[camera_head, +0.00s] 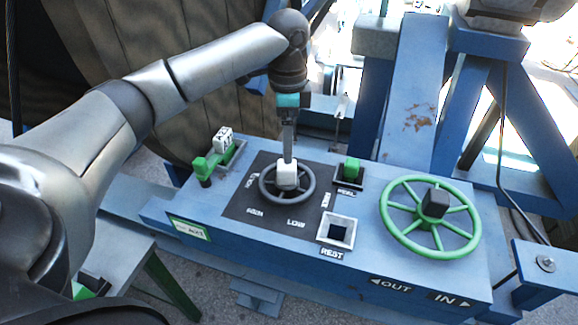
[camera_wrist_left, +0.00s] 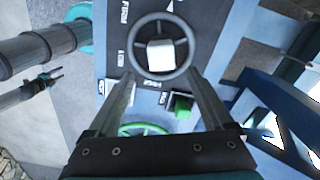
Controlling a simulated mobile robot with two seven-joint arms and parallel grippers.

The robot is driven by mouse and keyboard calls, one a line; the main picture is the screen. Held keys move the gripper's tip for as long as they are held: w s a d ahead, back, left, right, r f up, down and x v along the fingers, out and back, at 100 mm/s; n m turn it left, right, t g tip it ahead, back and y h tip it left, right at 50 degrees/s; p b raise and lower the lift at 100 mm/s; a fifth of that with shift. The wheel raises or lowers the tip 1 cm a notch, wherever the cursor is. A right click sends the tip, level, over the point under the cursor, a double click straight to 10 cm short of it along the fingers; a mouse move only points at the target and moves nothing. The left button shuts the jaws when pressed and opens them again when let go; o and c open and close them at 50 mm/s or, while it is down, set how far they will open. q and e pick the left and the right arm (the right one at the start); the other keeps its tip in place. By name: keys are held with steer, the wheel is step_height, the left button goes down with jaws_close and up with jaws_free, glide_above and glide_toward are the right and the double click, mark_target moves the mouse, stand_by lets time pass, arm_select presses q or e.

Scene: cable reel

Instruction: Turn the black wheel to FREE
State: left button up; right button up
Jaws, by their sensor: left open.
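The black wheel (camera_head: 301,198) is a dark spoked ring with a white block at its hub. It lies on a dark panel with white lettering; LOW reads in front of it, but the other labels are too small to read surely. My left gripper (camera_head: 288,156) points down at the hub from above. In the left wrist view, its two fingers (camera_wrist_left: 163,84) are apart with nothing between them, and the wheel (camera_wrist_left: 188,62) shows beyond their tips. I cannot tell whether the fingertips touch the white block. What may be my right gripper (camera_wrist_left: 52,78) shows small at the left of that view.
A green handwheel (camera_head: 394,238) with a dark hub stands to the right. A green block (camera_head: 352,168) sits behind right of the black wheel, and a square REST socket (camera_head: 349,223) is in front right. A green lever (camera_head: 208,167) is to the left. Blue frame beams (camera_head: 408,90) rise behind.

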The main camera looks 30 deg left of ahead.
mark_target(289, 168)
arm_select(q)
step_height(289, 168, down, 8)
steer(key=shift+r, duration=0.1)
steer(key=shift+w+f, duration=0.1)
steer(key=shift+f, duration=0.45)
arm_select(e)
steer(key=shift+w+a+r, duration=0.1)
steer(key=shift+w+r, duration=0.05)
steer(key=shift+w, duration=0.7)
arm_select(q)
jaws_close()
arm_select(e)
steer(key=shift+s, duration=0.15)
